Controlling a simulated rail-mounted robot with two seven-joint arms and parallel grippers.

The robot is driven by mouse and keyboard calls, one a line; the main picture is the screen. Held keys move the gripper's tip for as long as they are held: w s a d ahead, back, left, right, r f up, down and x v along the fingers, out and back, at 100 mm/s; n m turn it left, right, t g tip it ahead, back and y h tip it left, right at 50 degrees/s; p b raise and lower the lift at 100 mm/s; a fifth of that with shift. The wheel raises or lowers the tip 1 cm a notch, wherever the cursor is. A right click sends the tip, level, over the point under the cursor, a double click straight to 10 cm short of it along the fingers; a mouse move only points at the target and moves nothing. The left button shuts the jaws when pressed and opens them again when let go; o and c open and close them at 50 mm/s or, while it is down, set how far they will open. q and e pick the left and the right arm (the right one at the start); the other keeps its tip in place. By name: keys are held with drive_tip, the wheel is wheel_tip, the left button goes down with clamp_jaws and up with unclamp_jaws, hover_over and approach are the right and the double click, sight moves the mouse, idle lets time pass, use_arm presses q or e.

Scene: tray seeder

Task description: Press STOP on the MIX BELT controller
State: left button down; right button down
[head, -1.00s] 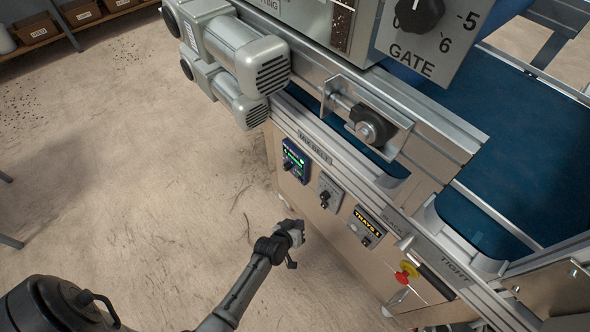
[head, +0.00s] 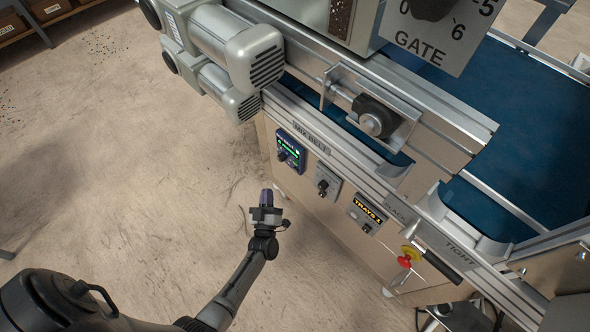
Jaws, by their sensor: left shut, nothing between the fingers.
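The MIX BELT controller (head: 291,149) is a small blue box with a lit green display and a dark knob at its lower left. It sits on the beige machine side panel, under the MIX BELT label (head: 311,139). Its STOP button is too small to make out. My left gripper (head: 266,195) is shut and empty. In the picture it is below and left of the controller, apart from it, with its fingers pointing up the picture. My right gripper is out of view.
Right of the controller are a grey switch box (head: 327,181), a TRAYS display box (head: 366,213) and a red emergency knob (head: 405,261) on yellow. Grey motors (head: 235,45) overhang above left.

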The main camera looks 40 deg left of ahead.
sight(296, 170)
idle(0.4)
use_arm(q)
drive_tip(key=w+d+b, duration=0.1)
drive_tip(key=w+b, duration=0.3)
drive_tip(key=w, duration=0.4)
drive_tip(key=shift+w+d, duration=0.25)
drive_tip(key=shift+w, duration=0.1)
idle(0.6)
idle(0.8)
drive_tip(key=shift+w, duration=0.2)
idle(0.5)
drive_tip(key=shift+w, duration=0.25)
drive_tip(key=shift+d, duration=0.1)
idle(0.4)
